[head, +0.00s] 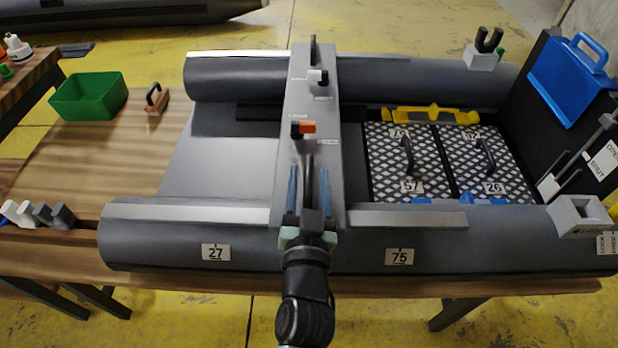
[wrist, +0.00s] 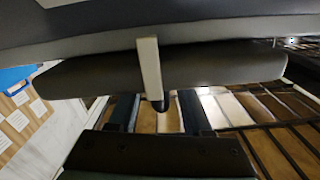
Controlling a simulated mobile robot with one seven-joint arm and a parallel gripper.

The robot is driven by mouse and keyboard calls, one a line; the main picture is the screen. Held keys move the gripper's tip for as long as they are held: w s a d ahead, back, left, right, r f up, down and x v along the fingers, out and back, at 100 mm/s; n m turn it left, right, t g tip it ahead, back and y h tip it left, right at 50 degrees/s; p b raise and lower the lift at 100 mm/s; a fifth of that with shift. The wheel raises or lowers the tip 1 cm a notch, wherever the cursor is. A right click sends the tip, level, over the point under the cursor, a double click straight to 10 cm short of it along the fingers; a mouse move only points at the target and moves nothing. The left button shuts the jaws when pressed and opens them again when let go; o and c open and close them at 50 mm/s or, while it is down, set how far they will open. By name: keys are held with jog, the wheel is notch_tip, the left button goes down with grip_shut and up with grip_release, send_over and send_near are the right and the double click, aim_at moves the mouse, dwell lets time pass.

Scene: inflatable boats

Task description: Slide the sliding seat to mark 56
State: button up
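The sliding seat (head: 318,95) is a long grey bench lying across both grey tubes of the boat. It carries a dark upright handle at its far end (head: 313,50) and another at its near end (head: 308,170). My gripper (head: 309,182) is over the near end, its two blue-grey fingers apart on either side of the near handle. In the wrist view the fingers (wrist: 160,112) also stand apart, with a pale bar (wrist: 149,68) ending in a dark tip between them. I cannot tell contact. The near tube (head: 330,245) bears marks 27 (head: 216,252) and 75 (head: 399,257); no readable 56 shows.
Pale rails (head: 190,212) run along the tubes. Right of the seat are two chequered floor panels (head: 440,185) with handles, labelled 57 and 26, and a yellow bar (head: 430,114). The boat floor (head: 228,150) left of the seat is clear. A green bin (head: 88,97) stands farther left.

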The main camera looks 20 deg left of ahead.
jog(key=b+v, duration=0.2)
jog(key=v, duration=1.1)
jog(key=shift+b, duration=0.4)
